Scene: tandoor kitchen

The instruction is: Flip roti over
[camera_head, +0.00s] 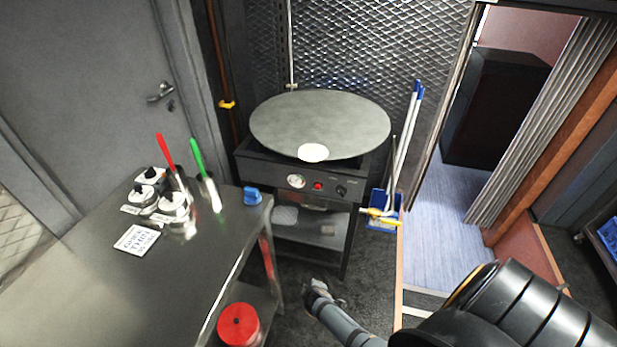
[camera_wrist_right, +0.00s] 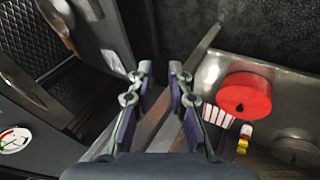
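A small pale round roti (camera_head: 313,152) lies near the front edge of a large round grey griddle (camera_head: 320,115) on a black stove. My right gripper (camera_head: 316,290) is low in front of the stove, right of the steel table and well away from the roti. In the right wrist view its two purple-padded fingers (camera_wrist_right: 159,88) are apart with nothing held between them. A red-handled tool (camera_head: 166,152) and a green-handled tool (camera_head: 197,157) stand in steel holders on the table. Their lower ends are hidden. My left gripper is not in view.
The steel table (camera_head: 190,275) also bears lidded jars (camera_head: 148,178), a sign (camera_head: 137,240) and a blue object (camera_head: 252,196). A red lidded pot (camera_head: 239,324) sits below its right edge. Brooms and a blue dustpan (camera_head: 384,215) stand right of the stove.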

